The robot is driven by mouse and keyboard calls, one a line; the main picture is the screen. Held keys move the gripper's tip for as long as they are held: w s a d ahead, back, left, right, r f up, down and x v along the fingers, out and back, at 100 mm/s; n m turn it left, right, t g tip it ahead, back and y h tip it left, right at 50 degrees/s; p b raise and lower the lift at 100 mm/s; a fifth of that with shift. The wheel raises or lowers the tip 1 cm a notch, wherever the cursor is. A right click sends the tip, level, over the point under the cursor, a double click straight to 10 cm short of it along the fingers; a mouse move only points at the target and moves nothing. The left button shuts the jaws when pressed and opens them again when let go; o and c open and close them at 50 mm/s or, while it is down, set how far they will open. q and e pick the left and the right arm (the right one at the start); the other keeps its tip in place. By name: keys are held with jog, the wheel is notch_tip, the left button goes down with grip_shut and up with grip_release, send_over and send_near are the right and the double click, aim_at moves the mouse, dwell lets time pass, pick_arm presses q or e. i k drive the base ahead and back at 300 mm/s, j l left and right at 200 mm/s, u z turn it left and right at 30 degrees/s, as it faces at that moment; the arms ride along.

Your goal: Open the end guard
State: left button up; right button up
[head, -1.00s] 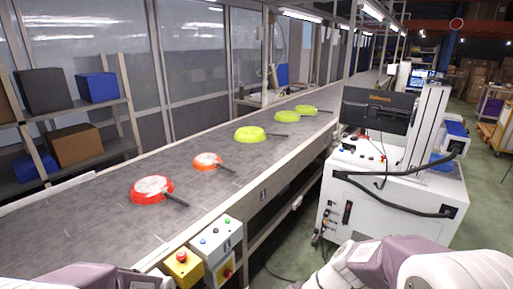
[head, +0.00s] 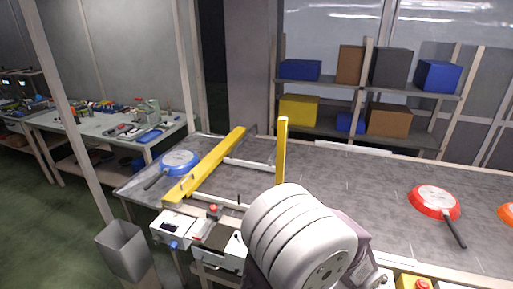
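A long yellow bar (head: 212,163), which looks like the end guard, lies across the belt near its left end in the head view. A grey rail (head: 250,164) runs from it toward an upright yellow post (head: 282,148). The post's foot is hidden behind my arm. A blue pan (head: 179,162) with a dark handle lies on the belt left of the bar. A large pale part of my arm fills the lower middle, in front of the belt. Neither gripper's fingers show, so I cannot see whether they are open.
A red pan (head: 434,201) lies on the belt at right, with part of an orange pan (head: 508,212) beyond. Control boxes (head: 176,226) and a grey bin (head: 122,249) stand at the front left. A shelf with boxes stands behind. Open floor (head: 50,225) lies at left.

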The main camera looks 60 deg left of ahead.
aim_at(188, 184)
jog(key=u, duration=2.4)
